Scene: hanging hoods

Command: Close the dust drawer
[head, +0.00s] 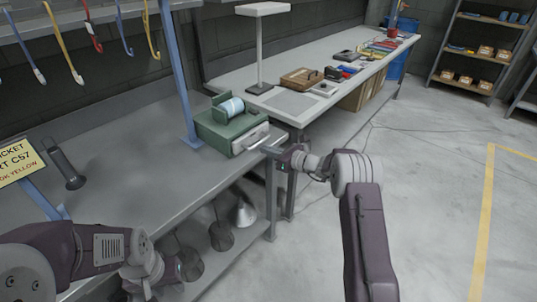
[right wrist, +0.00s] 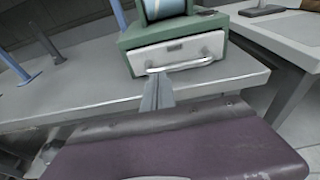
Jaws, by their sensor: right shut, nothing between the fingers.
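The green machine (head: 213,133) stands on the workbench with a blue-and-white spool on top. Its pale dust drawer (head: 250,139) faces my right arm and has a light bar handle. In the right wrist view the drawer front (right wrist: 190,48) sits within the green housing (right wrist: 130,40), and I cannot tell how far it stands out. My right gripper (head: 268,150) is shut and empty. In the right wrist view its fingertips (right wrist: 158,76) are at the left part of the handle (right wrist: 185,66); contact is unclear. My left gripper (head: 150,292) is low at the bottom left, partly cut off, away from the machine.
A blue post (head: 178,75) rises just left of the machine. The grey workbench (head: 120,150) is mostly bare, with a dark cylinder (head: 67,168) at left. A second bench with boxes and tools (head: 301,79) stands behind. The floor at right is open.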

